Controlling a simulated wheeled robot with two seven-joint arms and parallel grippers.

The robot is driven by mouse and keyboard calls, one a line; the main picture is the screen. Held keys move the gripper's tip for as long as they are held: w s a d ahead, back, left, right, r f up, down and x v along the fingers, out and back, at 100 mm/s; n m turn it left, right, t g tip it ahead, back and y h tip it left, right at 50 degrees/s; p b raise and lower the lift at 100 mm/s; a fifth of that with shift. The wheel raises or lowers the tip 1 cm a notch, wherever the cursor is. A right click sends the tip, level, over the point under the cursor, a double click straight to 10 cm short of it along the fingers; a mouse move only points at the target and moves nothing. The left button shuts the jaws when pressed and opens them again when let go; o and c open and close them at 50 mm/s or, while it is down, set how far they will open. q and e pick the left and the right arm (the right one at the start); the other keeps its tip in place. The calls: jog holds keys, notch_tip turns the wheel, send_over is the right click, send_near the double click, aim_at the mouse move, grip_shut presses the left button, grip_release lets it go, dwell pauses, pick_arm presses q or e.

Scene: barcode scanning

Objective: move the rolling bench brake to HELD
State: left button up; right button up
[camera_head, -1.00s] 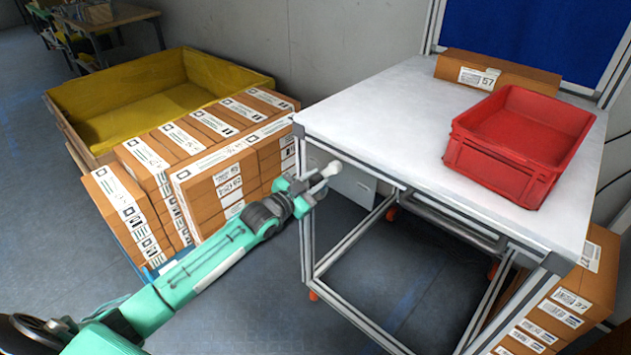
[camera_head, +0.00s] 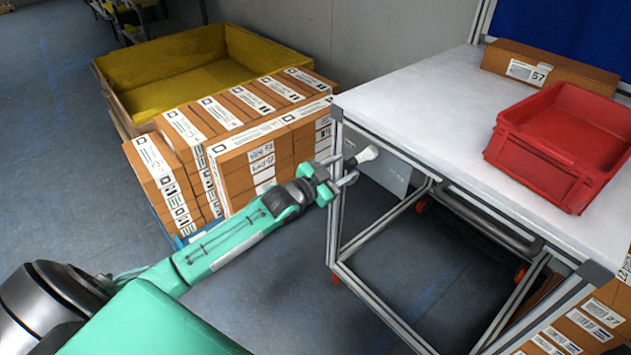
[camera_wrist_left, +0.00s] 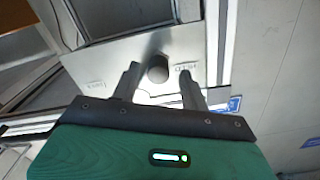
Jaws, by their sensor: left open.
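The rolling bench (camera_head: 425,95) has a white top and a metal frame. Its brake has a pale rounded knob (camera_head: 367,154) by a grey plate (camera_head: 388,176) under the left end of the top. My left gripper (camera_head: 345,172) is at the knob, beside the bench's front-left leg. In the left wrist view, the knob (camera_wrist_left: 157,68) shows dark between the two open fingers (camera_wrist_left: 160,84), with gaps visible at both sides. The plate (camera_wrist_left: 100,66) there carries a small label on either side of the knob, too small to read surely. My right gripper is out of view.
A red crate (camera_head: 560,140) and a long carton (camera_head: 545,68) stand on the bench. Stacked cartons (camera_head: 240,125) and a yellow bin (camera_head: 175,70) are left of it. More cartons (camera_head: 590,318) stand below right. Floor is open in front of the cartons.

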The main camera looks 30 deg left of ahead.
pick_arm(q)
jog(key=v, duration=1)
jog(key=shift+s, duration=0.35)
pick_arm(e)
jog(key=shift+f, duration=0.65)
pick_arm(q)
jog(key=shift+a+r, duration=0.15)
jog(key=shift+a, duration=0.05)
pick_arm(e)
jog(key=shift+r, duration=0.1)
